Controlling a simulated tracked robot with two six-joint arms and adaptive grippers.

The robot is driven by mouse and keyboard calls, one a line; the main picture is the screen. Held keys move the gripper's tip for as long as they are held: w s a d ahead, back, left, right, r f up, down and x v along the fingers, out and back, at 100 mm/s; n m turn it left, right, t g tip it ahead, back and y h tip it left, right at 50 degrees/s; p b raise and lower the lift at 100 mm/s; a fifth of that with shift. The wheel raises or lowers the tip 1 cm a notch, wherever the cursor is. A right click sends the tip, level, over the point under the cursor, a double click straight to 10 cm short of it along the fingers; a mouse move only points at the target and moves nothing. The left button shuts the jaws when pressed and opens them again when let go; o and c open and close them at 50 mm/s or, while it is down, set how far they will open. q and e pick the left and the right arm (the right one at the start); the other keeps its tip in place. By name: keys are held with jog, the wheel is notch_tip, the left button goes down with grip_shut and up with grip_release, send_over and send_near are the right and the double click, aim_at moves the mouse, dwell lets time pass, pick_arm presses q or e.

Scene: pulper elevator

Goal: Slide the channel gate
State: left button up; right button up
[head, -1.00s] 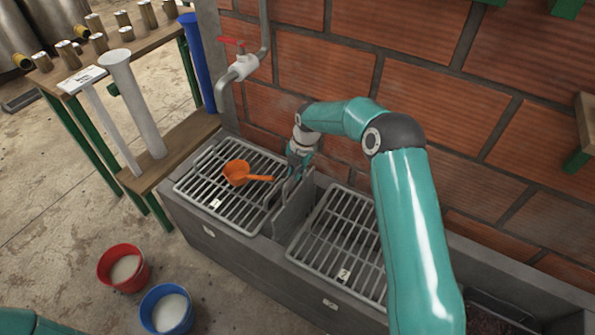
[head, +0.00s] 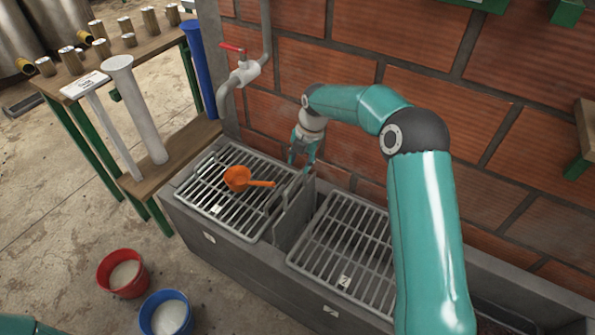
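The channel gate (head: 292,211) looks like a grey upright plate in the gap between two barred grates of the concrete channel. My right gripper (head: 301,167) hangs near the wall, above the far end of the gate. Its two fingers are spread, with nothing seen between them. It looks slightly apart from the gate, though contact is hard to judge at this size. My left gripper is out of view.
An orange scoop (head: 237,179) lies on the left grate (head: 216,211); the right grate (head: 342,245) is bare. A pipe with a red-handled valve (head: 243,73) hangs behind. Red (head: 123,272) and blue (head: 167,314) buckets stand on the floor in front.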

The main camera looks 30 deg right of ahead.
jog(key=shift+s+d+r, duration=0.15)
jog(key=shift+s+r, duration=0.05)
jog(key=shift+r, duration=0.95)
jog(key=shift+s+d+r, duration=0.1)
jog(key=shift+s+r, duration=0.05)
jog(key=shift+r, duration=0.95)
